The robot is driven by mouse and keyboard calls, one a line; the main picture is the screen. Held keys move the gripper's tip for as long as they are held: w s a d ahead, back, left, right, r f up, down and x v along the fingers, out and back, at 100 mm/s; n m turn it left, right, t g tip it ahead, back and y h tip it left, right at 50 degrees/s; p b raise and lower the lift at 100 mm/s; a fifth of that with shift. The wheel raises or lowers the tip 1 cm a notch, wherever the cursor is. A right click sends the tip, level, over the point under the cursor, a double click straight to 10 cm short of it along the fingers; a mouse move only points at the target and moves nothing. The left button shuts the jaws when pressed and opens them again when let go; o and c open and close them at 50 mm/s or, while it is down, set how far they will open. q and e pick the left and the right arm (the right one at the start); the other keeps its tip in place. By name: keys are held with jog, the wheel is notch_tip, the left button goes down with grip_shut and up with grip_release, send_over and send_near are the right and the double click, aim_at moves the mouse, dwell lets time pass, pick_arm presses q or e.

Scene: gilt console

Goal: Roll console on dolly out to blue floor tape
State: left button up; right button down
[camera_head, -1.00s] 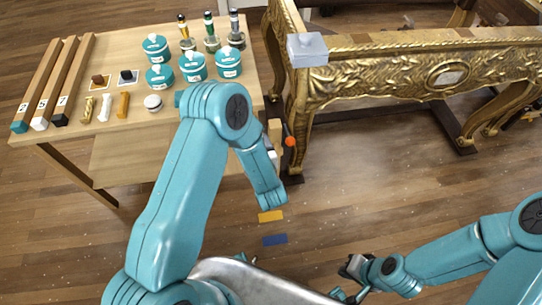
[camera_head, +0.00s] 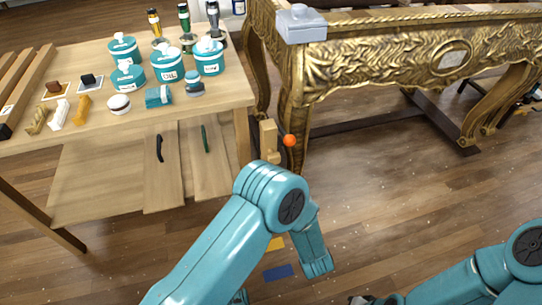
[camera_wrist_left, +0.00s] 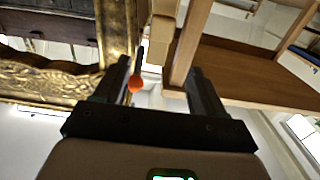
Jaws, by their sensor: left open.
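The gilt console (camera_head: 400,72) stands at the upper right on carved legs, with dark dolly beams (camera_head: 365,123) low beneath it. An orange knob (camera_head: 289,141) on a dark rod is at its near left leg, beside a wooden block (camera_head: 268,137). Blue floor tape (camera_head: 279,272) lies on the floor in front, partly beside my left arm. In the left wrist view my left gripper (camera_wrist_left: 157,72) is open and empty; the orange knob (camera_wrist_left: 135,84) appears near its left finger, contact unclear. My right gripper (camera_head: 361,299) is cut off at the bottom edge.
A wooden table (camera_head: 215,102) with teal jars (camera_head: 167,64), a teal box (camera_head: 158,96) and small items stands left of the console. A grey lidded box (camera_head: 301,25) sits on the console's corner. Yellow tape (camera_head: 276,243) lies above the blue tape.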

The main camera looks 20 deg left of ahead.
aim_at(275, 158)
pick_arm(q)
jog(key=b+x, duration=0.4)
jog(key=x, duration=1)
jog(key=shift+a, duration=0.1)
jog(key=shift+w+a+b, duration=0.3)
jog(key=shift+w, duration=0.1)
pick_arm(e)
jog(key=shift+t, duration=0.6)
jog(key=w+f, duration=0.1)
jog(key=f, duration=0.1)
jog(key=w+d+f, duration=0.1)
jog(key=w+f, duration=0.1)
jog(key=shift+w+f, duration=0.2)
jog(key=shift+f, duration=0.15)
